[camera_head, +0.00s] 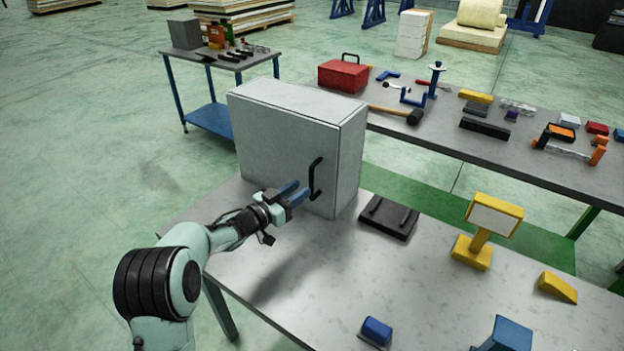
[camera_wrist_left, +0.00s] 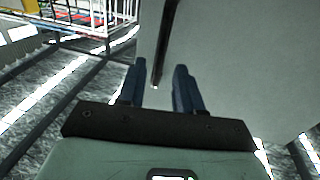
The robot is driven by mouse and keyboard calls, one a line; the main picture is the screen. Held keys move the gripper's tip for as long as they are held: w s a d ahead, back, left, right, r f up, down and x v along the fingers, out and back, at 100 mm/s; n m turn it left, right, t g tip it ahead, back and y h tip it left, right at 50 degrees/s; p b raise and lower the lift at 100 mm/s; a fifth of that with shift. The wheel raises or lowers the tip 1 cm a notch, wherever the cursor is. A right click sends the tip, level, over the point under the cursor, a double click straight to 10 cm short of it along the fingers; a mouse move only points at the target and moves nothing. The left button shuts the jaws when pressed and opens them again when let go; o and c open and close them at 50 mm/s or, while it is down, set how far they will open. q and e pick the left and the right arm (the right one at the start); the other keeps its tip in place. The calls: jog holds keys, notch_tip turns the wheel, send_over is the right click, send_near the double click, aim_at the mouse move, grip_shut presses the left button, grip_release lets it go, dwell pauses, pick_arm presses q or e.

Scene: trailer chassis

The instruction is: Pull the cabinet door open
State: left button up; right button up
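The grey cabinet (camera_head: 288,136) stands on the near table, and its front door is shut. A black bar handle (camera_head: 316,180) is upright near the door's right edge. My left gripper (camera_head: 298,191) is at the door, just left of the handle's lower part in the head view. In the left wrist view its two blue fingers (camera_wrist_left: 159,68) are apart, and the dark handle (camera_wrist_left: 164,45) runs down between their tips. I cannot tell whether either finger touches it. The door surface (camera_wrist_left: 240,65) fills the right of that view. My right gripper does not show.
On the near table (camera_head: 300,290), a black tray-like item (camera_head: 388,217) lies right of the cabinet, with a yellow stand (camera_head: 484,228) beyond. A blue block (camera_head: 376,331) lies near the front. A tool table (camera_head: 420,125) stands behind. The tabletop before the door is clear.

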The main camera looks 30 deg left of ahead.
aim_at(310, 183)
pick_arm(q)
jog(key=p+x, duration=0.1)
jog(key=x, duration=0.4)
jog(key=shift+w+d, duration=0.1)
jog(key=shift+w, duration=0.3)
grip_shut()
